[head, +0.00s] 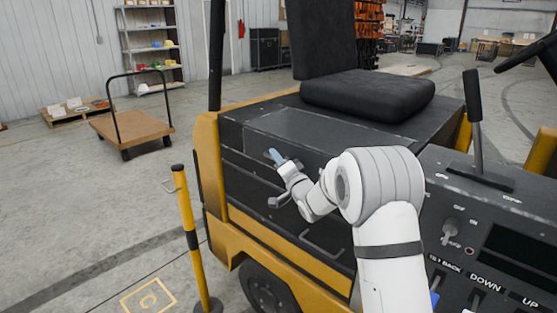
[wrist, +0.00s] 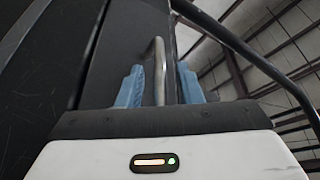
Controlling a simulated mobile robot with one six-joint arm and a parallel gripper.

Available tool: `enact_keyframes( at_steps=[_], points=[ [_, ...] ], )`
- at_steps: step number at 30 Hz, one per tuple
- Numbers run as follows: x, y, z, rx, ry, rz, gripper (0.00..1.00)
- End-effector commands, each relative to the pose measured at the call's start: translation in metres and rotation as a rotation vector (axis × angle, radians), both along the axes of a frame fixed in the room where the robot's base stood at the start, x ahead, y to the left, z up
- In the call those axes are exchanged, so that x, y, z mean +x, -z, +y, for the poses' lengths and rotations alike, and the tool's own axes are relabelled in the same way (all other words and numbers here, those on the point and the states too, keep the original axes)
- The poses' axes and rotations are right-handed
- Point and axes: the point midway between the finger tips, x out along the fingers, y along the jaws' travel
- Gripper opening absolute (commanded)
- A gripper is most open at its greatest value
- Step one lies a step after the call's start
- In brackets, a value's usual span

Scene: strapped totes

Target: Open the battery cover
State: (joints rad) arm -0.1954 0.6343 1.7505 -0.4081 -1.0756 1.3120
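Gaps show between the handle and both fingers. In the head view the handle is mostly hidden by the fingers.
A black seat (head: 365,95) sits above the panel. A lower handle (head: 322,244) is on the vehicle's side. A yellow post (head: 188,235) stands in front at left. A flat cart (head: 130,127) stands farther back. A control console (head: 480,230) is at right.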

Motion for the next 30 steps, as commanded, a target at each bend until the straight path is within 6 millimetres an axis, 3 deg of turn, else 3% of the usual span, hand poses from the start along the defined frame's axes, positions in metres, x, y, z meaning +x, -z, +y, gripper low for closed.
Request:
enact_keyframes(
  at_steps=[6, 18, 30],
  points=[
    [0.0, 0.0001, 0.0002, 0.0, 0.0, 0.0, 0.31],
    [-0.0002, 0.0, 0.0005, 0.0, 0.0, 0.0, 0.0],
    [-0.0005, 0.0, 0.0011, 0.0, -0.001, 0.001, 0.0]
  ],
)
